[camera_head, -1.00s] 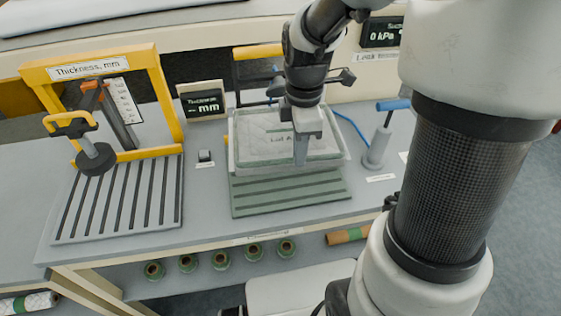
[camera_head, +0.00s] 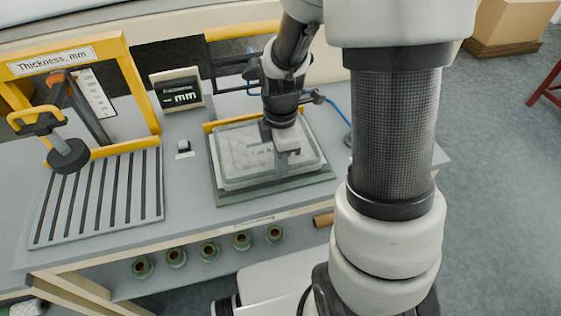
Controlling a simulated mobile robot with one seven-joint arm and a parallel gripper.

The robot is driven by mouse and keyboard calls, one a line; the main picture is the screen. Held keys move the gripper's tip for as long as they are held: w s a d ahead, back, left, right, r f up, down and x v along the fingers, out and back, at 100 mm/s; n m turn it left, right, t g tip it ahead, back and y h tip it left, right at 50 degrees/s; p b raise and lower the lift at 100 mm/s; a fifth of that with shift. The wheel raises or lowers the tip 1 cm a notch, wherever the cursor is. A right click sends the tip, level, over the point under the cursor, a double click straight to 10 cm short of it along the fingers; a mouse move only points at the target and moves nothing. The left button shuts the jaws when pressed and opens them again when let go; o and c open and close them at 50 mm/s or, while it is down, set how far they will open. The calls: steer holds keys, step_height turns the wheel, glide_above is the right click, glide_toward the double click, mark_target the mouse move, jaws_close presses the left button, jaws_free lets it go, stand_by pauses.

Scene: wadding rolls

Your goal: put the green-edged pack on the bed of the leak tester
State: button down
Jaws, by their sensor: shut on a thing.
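The green-edged pack (camera_head: 240,150) is a flat, pale quilted slab with a green rim and a printed label partly hidden by my gripper. My gripper (camera_head: 282,165) is shut on the pack near its right side, reaching down from above. The pack lies level over the green bed of the leak tester (camera_head: 225,196), whose front and right edges show around it. I cannot tell whether the pack touches the bed or is slightly above it. The rear of the tester is partly hidden by my arm.
A yellow thickness gauge (camera_head: 140,85) with a ribbed grey plate (camera_head: 100,200) stands left on the bench. A small display (camera_head: 180,92) stands behind. Several green-wrapped rolls (camera_head: 209,252) lie on the shelf below.

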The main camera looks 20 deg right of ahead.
steer(key=shift+f, duration=0.1)
steer(key=c, duration=2.3)
jaws_free()
steer(key=o, duration=0.5)
steer(key=shift+c, duration=0.2)
